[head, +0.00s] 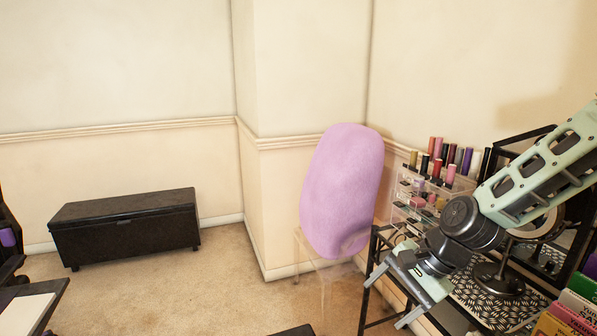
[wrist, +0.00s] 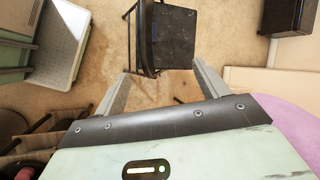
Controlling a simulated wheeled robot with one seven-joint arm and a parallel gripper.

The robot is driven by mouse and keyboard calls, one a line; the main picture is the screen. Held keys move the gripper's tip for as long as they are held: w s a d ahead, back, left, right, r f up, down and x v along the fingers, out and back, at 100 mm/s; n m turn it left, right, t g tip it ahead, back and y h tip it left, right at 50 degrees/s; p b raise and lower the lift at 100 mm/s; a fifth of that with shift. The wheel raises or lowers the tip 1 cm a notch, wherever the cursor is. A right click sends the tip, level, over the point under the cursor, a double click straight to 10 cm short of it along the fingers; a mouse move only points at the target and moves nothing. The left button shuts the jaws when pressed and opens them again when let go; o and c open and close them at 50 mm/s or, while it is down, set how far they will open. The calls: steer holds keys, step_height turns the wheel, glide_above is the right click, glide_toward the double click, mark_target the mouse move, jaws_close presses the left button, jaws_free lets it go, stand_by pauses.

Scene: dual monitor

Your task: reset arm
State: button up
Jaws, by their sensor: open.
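My gripper (head: 384,304) is at the lower right of the head view, at the end of my pale green arm. It points down and to the left, with its two fingers apart and nothing seen between them. It is in front of the black-framed vanity table and below the lilac chair back. In the wrist view my gripper (wrist: 161,70) also shows its two fingers spread wide. A dark-seated stool or chair (wrist: 168,38) appears beyond the fingertips, apart from them.
A lilac chair (head: 342,190) with clear legs stands by the wall corner. A vanity table frame (head: 372,262) bears a cosmetics organizer (head: 418,192), a round mirror stand (head: 497,280) and books (head: 577,308). A black storage bench (head: 125,226) is against the far wall.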

steer(key=s+a+r+n+h, duration=0.1)
steer(key=s+r+n, duration=0.3)
steer(key=s+n, duration=0.5)
steer(key=s+a+r+n+g+h, duration=0.1)
steer(key=s+r+n+h, duration=0.3)
steer(key=s+n, duration=0.5)
steer(key=s+a, duration=0.1)
steer(key=s, duration=0.4)
steer(key=shift+s, duration=0.2)
steer(key=shift+a, duration=0.15)
